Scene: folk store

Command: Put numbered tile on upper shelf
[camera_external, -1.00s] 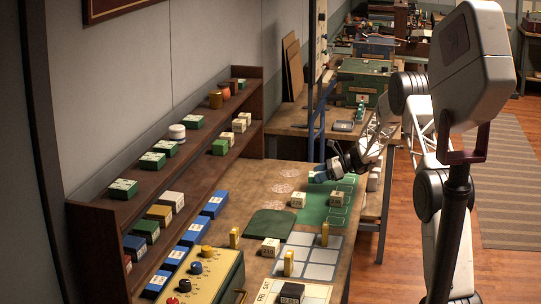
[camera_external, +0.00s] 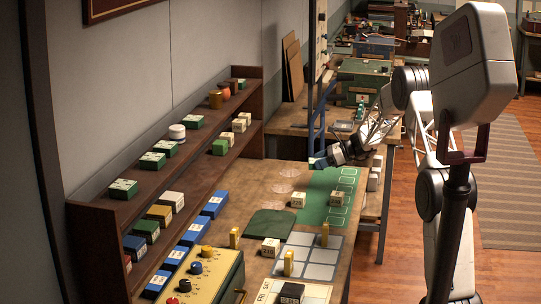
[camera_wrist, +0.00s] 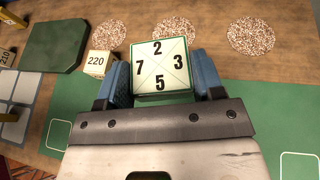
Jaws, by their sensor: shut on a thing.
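My gripper (camera_wrist: 167,90) is shut on a white, green-edged numbered tile (camera_wrist: 160,66), with blue fingers on its two sides. The tile shows 2 at the top, 7 left, 3 right and 5 at the bottom, with crossing diagonal lines. In the external view my gripper (camera_external: 317,163) is above the far part of the table, over the green mat; the tile is hard to make out there. The upper shelf (camera_external: 200,124) of the brown rack is along the wall at left, well away from my gripper. Similar green-edged tiles (camera_external: 123,189) lie on it.
A cream block marked 220 (camera_wrist: 99,63) stands near the held tile. A dark green pad (camera_external: 269,224) and yellow blocks (camera_external: 288,263) are on the table.

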